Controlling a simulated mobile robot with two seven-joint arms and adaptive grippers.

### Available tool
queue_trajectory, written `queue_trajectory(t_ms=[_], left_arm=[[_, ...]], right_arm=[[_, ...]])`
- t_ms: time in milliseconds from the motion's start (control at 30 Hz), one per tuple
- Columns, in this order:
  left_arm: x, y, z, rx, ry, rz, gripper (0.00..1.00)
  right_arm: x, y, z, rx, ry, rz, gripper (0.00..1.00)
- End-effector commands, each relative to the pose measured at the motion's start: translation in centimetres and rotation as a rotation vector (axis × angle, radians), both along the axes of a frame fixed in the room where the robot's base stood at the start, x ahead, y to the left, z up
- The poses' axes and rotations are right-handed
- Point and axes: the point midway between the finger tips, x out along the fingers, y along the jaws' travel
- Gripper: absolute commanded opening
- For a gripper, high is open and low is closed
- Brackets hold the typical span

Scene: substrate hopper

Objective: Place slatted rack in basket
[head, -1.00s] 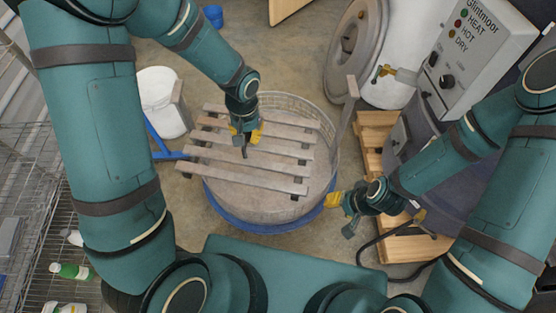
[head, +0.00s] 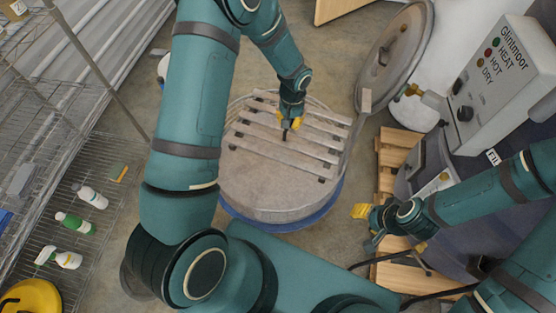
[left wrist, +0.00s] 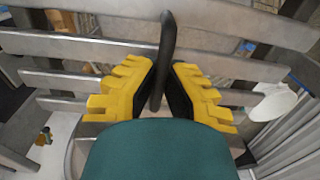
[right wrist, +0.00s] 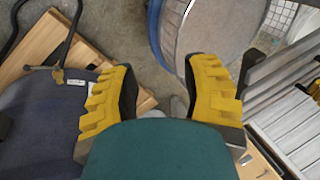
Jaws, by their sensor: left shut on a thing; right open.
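The slatted rack (head: 272,157), several grey slats on cross pieces, is over the round basket (head: 262,192). The basket has a wire-mesh side and a pale grey round surface. My left gripper (head: 290,122) is above the middle of the rack. In the left wrist view it is shut on the rack's black upright handle (left wrist: 166,50), with slats (left wrist: 50,45) beyond. I cannot tell whether the rack touches the surface below. My right gripper (head: 366,226) is open and empty, right of the basket; the right wrist view also shows its spread fingers (right wrist: 160,88).
A blue base (head: 285,224) is under the basket. A round grey lid (head: 392,50) stands tilted behind it. A control box (head: 505,75) and a wooden pallet (head: 395,150) are on the right. Wire shelving with bottles (head: 75,223) is on the left.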

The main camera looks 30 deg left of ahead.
Motion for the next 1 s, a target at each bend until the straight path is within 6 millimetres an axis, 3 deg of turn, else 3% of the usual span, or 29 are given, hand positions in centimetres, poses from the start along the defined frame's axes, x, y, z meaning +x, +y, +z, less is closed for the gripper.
queue_trajectory(t_ms=[200,400,800,1000], left_arm=[[3.3,2.0,-5.8,0.003,0.001,0.038,0.00],[5.3,3.8,-11.3,-0.001,0.001,0.075,0.00],[6.1,6.9,-22.4,-0.020,0.000,0.159,0.00],[5.7,7.6,-25.5,-0.026,-0.002,0.187,0.00]], right_arm=[[-0.1,0.0,0.3,0.000,0.001,0.000,0.47],[-0.1,0.0,0.4,0.000,0.002,0.001,0.47],[-0.1,0.0,0.8,0.001,0.004,0.000,0.47],[-0.2,0.0,0.8,0.001,0.004,0.000,0.47]])
